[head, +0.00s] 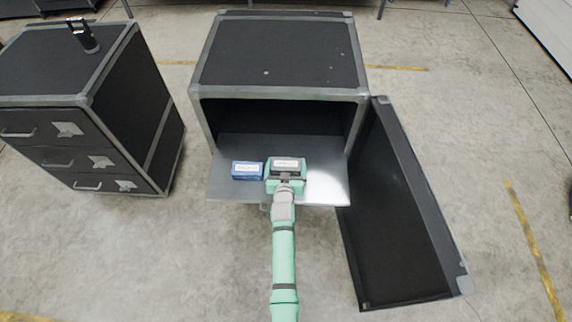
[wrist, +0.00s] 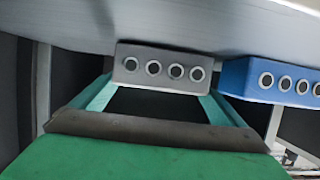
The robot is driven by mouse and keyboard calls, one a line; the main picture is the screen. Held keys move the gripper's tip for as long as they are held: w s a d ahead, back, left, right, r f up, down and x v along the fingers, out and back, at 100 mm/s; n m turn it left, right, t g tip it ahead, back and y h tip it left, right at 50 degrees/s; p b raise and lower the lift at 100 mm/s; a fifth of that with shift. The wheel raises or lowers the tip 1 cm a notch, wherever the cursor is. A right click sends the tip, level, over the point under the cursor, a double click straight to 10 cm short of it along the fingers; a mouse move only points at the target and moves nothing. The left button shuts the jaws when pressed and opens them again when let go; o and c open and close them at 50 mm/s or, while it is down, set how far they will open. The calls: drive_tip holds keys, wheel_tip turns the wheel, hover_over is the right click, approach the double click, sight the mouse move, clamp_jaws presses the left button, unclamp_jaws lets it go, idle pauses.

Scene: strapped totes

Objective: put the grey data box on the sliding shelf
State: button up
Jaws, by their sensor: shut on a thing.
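The grey data box (head: 287,163) is in my gripper (head: 286,176), over the pulled-out metal sliding shelf (head: 325,185) of the open black case. A pale label shows on its top. In the wrist view the grey box (wrist: 160,68) sits between the two green fingers of my gripper (wrist: 159,92), with several round sockets facing the camera. The shelf's metal surface (wrist: 60,22) lies right against or very close to the box; I cannot tell whether they touch.
A blue box (head: 247,170) stands on the shelf just left of the grey box; it also shows in the wrist view (wrist: 262,79). The case's door (head: 400,210) hangs open at the right. A drawer cabinet (head: 60,75) with a dark hand tool (head: 84,38) on top stands left.

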drive_tip(key=shift+f, duration=0.15)
drive_tip(key=o, duration=1.2)
drive_tip(key=v, duration=1.1)
drive_tip(key=shift+s, duration=0.3)
drive_tip(key=s+d+f+v, duration=0.1)
drive_tip(key=f+v, duration=0.1)
drive_tip(key=v, duration=0.8)
drive_tip(key=s+f+v, duration=0.1)
drive_tip(key=f+v, duration=0.1)
drive_tip(key=v, duration=0.8)
drive_tip(key=s+d+r+t, duration=0.1)
drive_tip(key=s+r, duration=1.2)
drive_tip(key=s, duration=0.3)
drive_tip(key=shift+s+r, duration=0.2)
drive_tip(key=shift+s, duration=0.05)
drive_tip(key=shift+d, duration=0.1)
